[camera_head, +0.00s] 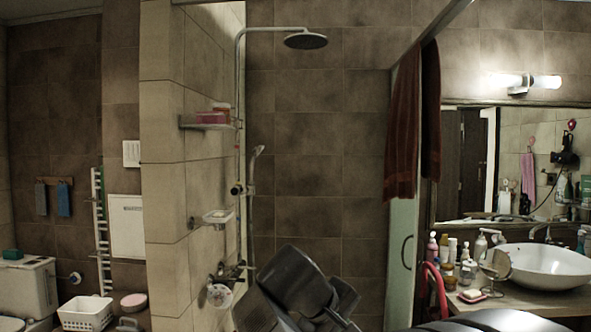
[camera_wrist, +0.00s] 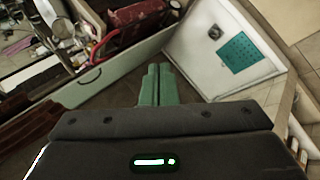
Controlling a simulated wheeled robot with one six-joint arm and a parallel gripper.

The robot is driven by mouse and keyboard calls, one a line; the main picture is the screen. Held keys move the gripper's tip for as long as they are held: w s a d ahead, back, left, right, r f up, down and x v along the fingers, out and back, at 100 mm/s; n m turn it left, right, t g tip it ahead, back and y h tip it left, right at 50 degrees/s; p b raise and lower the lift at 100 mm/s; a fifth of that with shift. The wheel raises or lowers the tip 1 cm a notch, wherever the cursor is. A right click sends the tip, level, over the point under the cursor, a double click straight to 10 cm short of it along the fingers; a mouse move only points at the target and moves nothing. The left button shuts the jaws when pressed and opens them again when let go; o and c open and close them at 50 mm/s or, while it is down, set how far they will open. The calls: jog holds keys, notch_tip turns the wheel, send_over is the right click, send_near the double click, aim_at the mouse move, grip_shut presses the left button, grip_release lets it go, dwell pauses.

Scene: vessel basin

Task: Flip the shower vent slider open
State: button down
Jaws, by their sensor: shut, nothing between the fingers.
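I cannot pick out a vent slider for certain in either view. The shower corner shows a round shower head (camera_head: 305,41) on a tall pipe and a mixer (camera_head: 230,271) low on the tiled wall. My gripper (camera_wrist: 157,72) shows in the wrist view with its two green fingers together and nothing between them. In the head view my dark arm stands at the bottom middle, in front of the shower, and the fingertips cannot be made out there.
Dark red towels (camera_head: 404,125) hang at the glass shower door (camera_head: 402,270). A white basin (camera_head: 543,267) and several bottles stand on the counter at right. A soap dish (camera_head: 217,217) and a shelf (camera_head: 207,122) jut from the pillar. A white basket (camera_head: 86,313) is at lower left.

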jog(key=w+a+r+n+t, duration=0.1)
jog(key=a+r, duration=0.4)
jog(key=r, duration=0.5)
jog(key=w+a+r+n+t+h+p, duration=0.1)
jog(key=w+a+r+t, duration=0.3)
jog(key=r, duration=0.6)
jog(key=w+a+r+n+t, duration=0.1)
jog(key=w+a+r+t, duration=0.2)
jog(key=r, duration=0.7)
jog(key=a, duration=0.2)
jog(key=shift+w+a+r+h, duration=0.15)
jog(key=shift+w+a+h, duration=0.15)
jog(key=shift+a+h, duration=0.1)
